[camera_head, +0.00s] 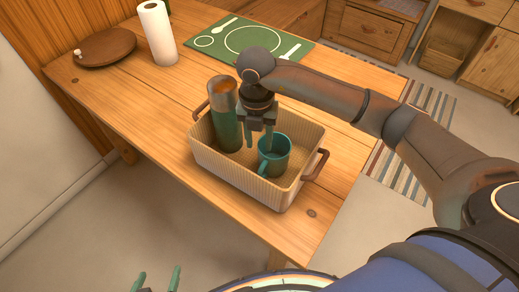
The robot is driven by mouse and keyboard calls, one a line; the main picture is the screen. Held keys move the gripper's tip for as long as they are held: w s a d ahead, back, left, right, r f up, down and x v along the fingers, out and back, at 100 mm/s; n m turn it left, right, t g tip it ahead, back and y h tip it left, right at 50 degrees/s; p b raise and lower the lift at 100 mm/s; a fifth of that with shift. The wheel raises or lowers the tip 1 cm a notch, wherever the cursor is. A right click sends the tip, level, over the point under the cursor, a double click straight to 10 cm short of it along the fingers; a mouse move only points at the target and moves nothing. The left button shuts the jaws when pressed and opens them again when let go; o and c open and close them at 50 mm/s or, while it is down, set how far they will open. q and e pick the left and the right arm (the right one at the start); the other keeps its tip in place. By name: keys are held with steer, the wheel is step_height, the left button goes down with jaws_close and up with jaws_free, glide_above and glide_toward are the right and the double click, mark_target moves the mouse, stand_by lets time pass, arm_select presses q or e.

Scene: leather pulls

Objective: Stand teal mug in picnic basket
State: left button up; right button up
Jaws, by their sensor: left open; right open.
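The teal mug (280,163) stands upright inside the wicker picnic basket (229,172), in its right part, with its handle toward the front left. My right gripper (258,139) is open just above and behind the mug's rim, pointing down; its fingertips overlap the rim in the view, and I cannot tell whether they touch it. My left gripper (156,281) is open and empty at the bottom edge, well in front of the table, with only its green fingers showing.
A green flask with a brown top (226,125) stands in the basket's left part, close to my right gripper. The wooden table (157,112) also bears a paper towel roll (158,34), a round wooden board (107,47) and a green placemat (223,41). The table is bare left of the basket.

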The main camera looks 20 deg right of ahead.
step_height(320, 180, up, 6)
steer(key=shift+r, duration=0.1)
